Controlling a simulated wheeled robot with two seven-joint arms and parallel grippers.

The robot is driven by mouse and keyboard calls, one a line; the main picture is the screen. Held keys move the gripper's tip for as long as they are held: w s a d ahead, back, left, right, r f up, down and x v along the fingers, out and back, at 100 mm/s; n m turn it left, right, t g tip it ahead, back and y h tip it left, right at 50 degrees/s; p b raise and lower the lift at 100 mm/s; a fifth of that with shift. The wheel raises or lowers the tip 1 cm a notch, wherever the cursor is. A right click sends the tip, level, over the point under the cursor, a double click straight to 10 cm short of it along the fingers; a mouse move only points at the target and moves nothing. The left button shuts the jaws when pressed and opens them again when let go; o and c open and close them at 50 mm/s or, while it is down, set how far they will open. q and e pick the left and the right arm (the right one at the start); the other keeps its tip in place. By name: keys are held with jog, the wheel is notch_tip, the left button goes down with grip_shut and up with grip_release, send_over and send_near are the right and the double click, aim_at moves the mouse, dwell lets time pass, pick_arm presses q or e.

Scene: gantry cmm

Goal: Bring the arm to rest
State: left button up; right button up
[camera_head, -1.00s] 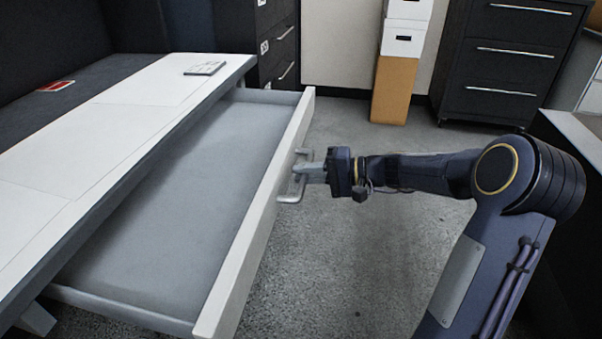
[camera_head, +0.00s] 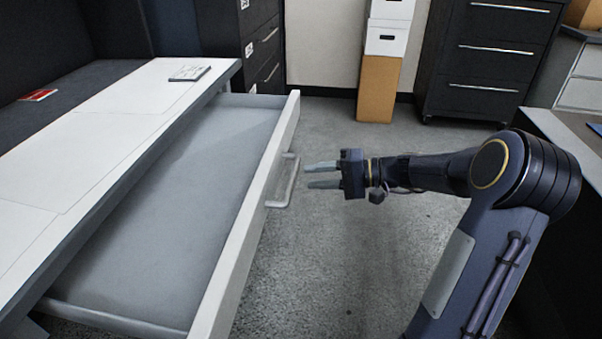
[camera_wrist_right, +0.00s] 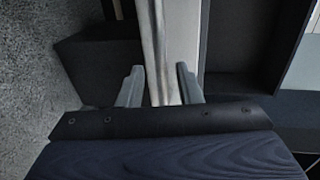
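My right gripper (camera_head: 322,175) is in the head view, to the right of the open drawer's handle (camera_head: 284,182). Its two fingers are spread apart with nothing between them, and a gap separates the fingertips from the handle. In the right wrist view the two fingers of the right gripper (camera_wrist_right: 157,84) stand apart, with a pale strip of the desk or drawer behind them. The drawer (camera_head: 244,230) is pulled out from the white desk and looks empty. My left gripper is not in view.
The white desk (camera_head: 115,112) is at the left with a small booklet (camera_head: 189,73) on it. Dark cabinets (camera_head: 487,60) and a brown box (camera_head: 378,88) stand at the back. Another worktop (camera_head: 570,135) is at the right edge. Open grey floor lies between.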

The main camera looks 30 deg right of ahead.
jog(key=shift+v, duration=0.9)
jog(key=s+a+r+n+g+h, duration=0.2)
jog(key=s+a+n+g+h, duration=0.15)
jog(key=s+a, duration=0.7)
jog(key=s+a+f+n+h, duration=0.1)
jog(key=s+f+h, duration=0.2)
jog(key=s, duration=0.4)
jog(key=s+a+f+n+h, duration=0.1)
jog(key=s+f+h, duration=0.15)
jog(key=s, duration=0.55)
notch_tip(320, 180, up, 34)
jog(key=p, duration=3.4)
jog(key=shift+w, duration=0.25)
